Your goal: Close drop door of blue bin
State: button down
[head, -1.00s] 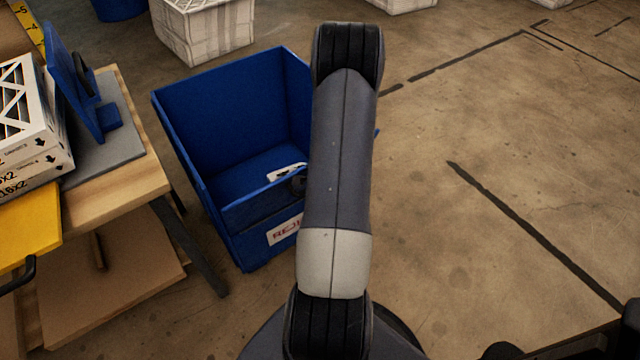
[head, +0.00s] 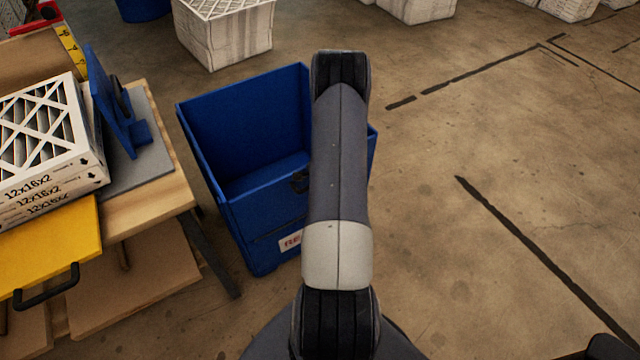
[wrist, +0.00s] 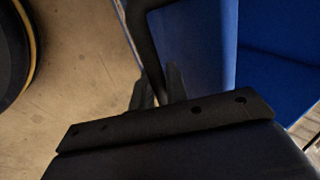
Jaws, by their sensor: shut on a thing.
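The blue bin (head: 245,130) stands on the floor, left of my arm in the head view. Its front drop door (head: 262,212) appears raised, roughly in line with the front wall; whether it is fully shut I cannot tell. Part of the front is hidden behind my arm. In the wrist view the door's black handle (wrist: 146,40) runs down between the fingers of my gripper (wrist: 158,90). The gripper is shut on this handle. The door's blue panel (wrist: 200,45) lies just right of the handle. In the head view my gripper is mostly hidden by the arm.
A wooden bench (head: 165,200) with boxed filters (head: 50,175), a blue stand (head: 112,105) and a yellow panel (head: 50,245) is close to the bin's left. White crates (head: 228,35) stand behind. The floor to the right is open.

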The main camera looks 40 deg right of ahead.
jog(key=shift+w+d+r+p, duration=0.15)
jog(key=shift+w+p, duration=0.35)
jog(key=shift+w, duration=0.2)
jog(key=c, duration=1.5)
grip_release()
jog(key=v, duration=1)
jog(key=shift+s+r+p, duration=0.2)
jog(key=shift+r+p, duration=0.1)
jog(key=shift+r, duration=0.05)
jog(key=x, duration=1.1)
jog(key=shift+s+b, duration=0.1)
jog(key=shift+b, duration=0.25)
